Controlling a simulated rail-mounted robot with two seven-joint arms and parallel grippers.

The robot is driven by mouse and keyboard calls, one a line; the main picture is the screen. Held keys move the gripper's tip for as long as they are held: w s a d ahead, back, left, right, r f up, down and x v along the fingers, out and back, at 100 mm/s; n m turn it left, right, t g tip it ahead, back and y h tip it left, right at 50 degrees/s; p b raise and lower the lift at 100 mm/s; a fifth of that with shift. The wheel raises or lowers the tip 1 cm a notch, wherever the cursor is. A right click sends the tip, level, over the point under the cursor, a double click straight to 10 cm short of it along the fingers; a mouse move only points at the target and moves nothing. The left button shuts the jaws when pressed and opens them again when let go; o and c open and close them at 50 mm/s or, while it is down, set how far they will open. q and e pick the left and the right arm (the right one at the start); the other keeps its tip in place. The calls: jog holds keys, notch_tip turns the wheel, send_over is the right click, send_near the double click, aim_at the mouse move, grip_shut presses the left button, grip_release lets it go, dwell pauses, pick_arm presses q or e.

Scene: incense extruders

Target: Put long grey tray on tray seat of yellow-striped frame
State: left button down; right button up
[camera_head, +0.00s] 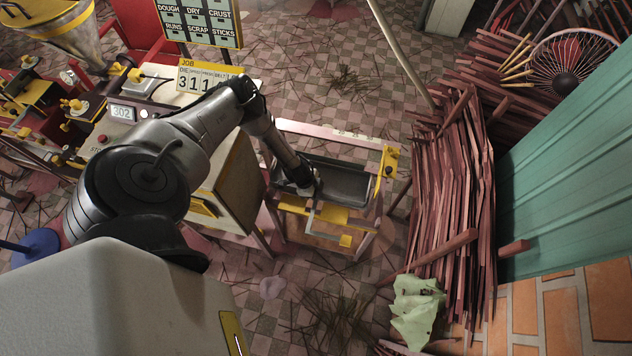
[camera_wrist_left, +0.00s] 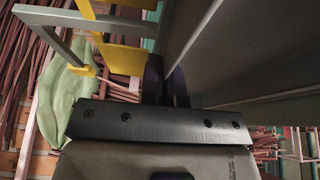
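The long grey tray (camera_head: 345,184) is a dark open trough inside the upper part of the pale frame (camera_head: 292,128), which has yellow plates and a yellow end piece (camera_head: 388,165). I cannot tell whether the tray rests on its seat or hangs just above it. My left gripper (camera_head: 312,190) is at the tray's near left side. In the left wrist view its dark fingers (camera_wrist_left: 166,82) are close together, pinching the tray's wall (camera_wrist_left: 235,50). A yellow plate (camera_wrist_left: 124,58) and a grey bar are beside the fingers. My right gripper is out of view.
A cabinet (camera_head: 238,180) with a 302 display stands left of the frame. A large pile of reddish sticks (camera_head: 455,200) lies to the right, with a green cloth (camera_head: 417,310) at its near end. A pale pole (camera_head: 400,50) leans behind. Tiled floor in front holds scattered sticks.

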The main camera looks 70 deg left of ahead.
pick_arm(q)
jog(key=shift+f, duration=0.1)
jog(key=c, duration=1.3)
grip_release()
jog(key=shift+c, duration=0.2)
jog(key=shift+s+r, duration=0.1)
jog(key=shift+r, duration=0.3)
jog(key=p+v, duration=0.3)
jog(key=v, duration=0.7)
jog(key=shift+a+r, duration=0.1)
jog(key=shift+r, duration=0.15)
jog(key=shift+s+r+p, duration=0.2)
jog(key=shift+r+p, duration=0.1)
jog(key=shift+r, duration=0.15)
